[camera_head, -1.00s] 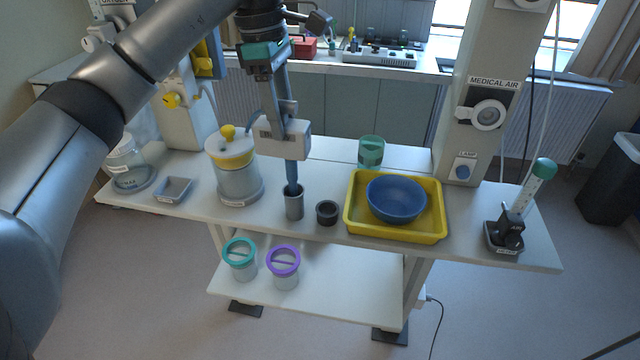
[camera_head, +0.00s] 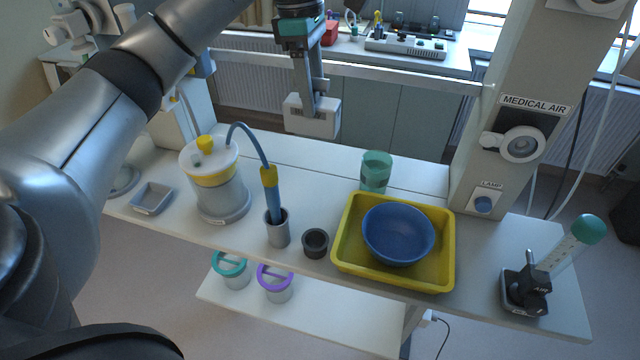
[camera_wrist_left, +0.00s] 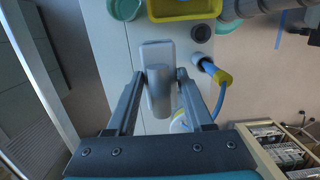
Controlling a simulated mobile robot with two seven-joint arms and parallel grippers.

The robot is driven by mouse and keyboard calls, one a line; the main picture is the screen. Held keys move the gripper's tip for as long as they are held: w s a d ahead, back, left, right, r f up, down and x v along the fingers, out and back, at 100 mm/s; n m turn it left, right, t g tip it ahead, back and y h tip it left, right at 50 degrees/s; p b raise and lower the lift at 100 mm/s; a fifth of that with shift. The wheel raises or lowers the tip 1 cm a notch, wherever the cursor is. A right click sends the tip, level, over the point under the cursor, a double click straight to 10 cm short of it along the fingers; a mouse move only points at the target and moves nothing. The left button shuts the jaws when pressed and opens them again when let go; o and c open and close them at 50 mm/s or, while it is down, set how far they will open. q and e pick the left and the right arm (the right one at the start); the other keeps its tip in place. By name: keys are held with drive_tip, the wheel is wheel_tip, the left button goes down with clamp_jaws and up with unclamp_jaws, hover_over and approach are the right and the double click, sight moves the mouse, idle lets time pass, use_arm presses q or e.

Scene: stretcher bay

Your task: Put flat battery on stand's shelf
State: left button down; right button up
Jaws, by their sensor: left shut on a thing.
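My left gripper (camera_head: 312,96) comes down from the top of the head view and is shut on a light grey block, which I take for the flat battery (camera_head: 312,118). The block hangs in the air by the back edge of the white worktop. In the left wrist view, the fingers (camera_wrist_left: 160,90) close on a grey rounded part of the battery (camera_wrist_left: 162,88), with a whitish plate beyond it. The lower white shelf (camera_head: 330,318) shows under the front of the worktop and bears tubs with teal and purple lids. My right gripper is not in view.
On the worktop (camera_head: 170,222) are a yellow-lidded jar (camera_head: 216,190), a blue wand in a grey cup (camera_head: 277,236), a dark cup (camera_head: 315,243), a yellow tray (camera_head: 350,270) with a blue bowl (camera_head: 398,235), and a green cup (camera_head: 376,170). A rail (camera_head: 400,79) runs behind.

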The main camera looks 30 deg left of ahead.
sight(313, 121)
use_arm(q)
drive_tip(key=f+b, duration=0.1)
drive_tip(key=f, duration=0.4)
drive_tip(key=shift+s+f, duration=0.15)
drive_tip(key=shift+s, duration=0.05)
drive_tip(key=shift+f, duration=6.85)
drive_tip(key=shift+w, duration=0.1)
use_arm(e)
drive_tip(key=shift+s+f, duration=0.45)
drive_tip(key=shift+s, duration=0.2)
use_arm(q)
drive_tip(key=shift+f, duration=0.15)
drive_tip(key=shift+c, duration=1.4)
unclamp_jaws()
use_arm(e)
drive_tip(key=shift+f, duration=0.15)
